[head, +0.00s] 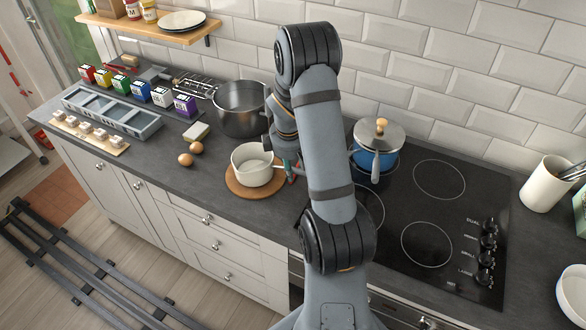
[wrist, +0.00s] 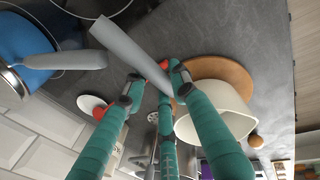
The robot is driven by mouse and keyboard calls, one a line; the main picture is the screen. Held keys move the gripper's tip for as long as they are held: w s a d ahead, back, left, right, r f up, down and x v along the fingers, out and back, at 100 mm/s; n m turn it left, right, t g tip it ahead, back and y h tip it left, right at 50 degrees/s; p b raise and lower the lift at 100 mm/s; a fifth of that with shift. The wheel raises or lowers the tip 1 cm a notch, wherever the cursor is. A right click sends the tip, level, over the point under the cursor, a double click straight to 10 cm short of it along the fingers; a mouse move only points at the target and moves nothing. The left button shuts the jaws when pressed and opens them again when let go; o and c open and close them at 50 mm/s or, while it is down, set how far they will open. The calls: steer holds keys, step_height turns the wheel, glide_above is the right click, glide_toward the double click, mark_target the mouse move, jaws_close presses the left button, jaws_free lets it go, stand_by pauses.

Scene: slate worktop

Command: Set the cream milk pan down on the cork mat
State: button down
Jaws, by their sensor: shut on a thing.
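The cream milk pan (head: 253,165) appears upright over the round cork mat (head: 240,190) in the head view. The mat's rim shows around its base; whether the pan touches the mat or hangs just above it I cannot tell. In the wrist view the pan (wrist: 213,118) is at the right, overlapping the mat (wrist: 215,68). My gripper (wrist: 150,84), with teal fingers, is shut on the pan's grey handle (wrist: 128,50). In the head view my gripper (head: 290,168) is just right of the pan, partly hidden by my arm.
A blue lidded pot (head: 372,158) stands on the black hob (head: 415,215) to the right. A large steel pot (head: 240,110) is behind the pan. Two eggs (head: 186,160) and a pale block (head: 196,132) lie to the left. Bare worktop (head: 150,165) lies further left.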

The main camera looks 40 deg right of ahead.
steer(key=shift+w+f, duration=0.1)
steer(key=shift+f, duration=0.2)
steer(key=c, duration=1.4)
jaws_free()
steer(key=shift+c, duration=0.2)
steer(key=shift+o, duration=0.2)
steer(key=v, duration=1.2)
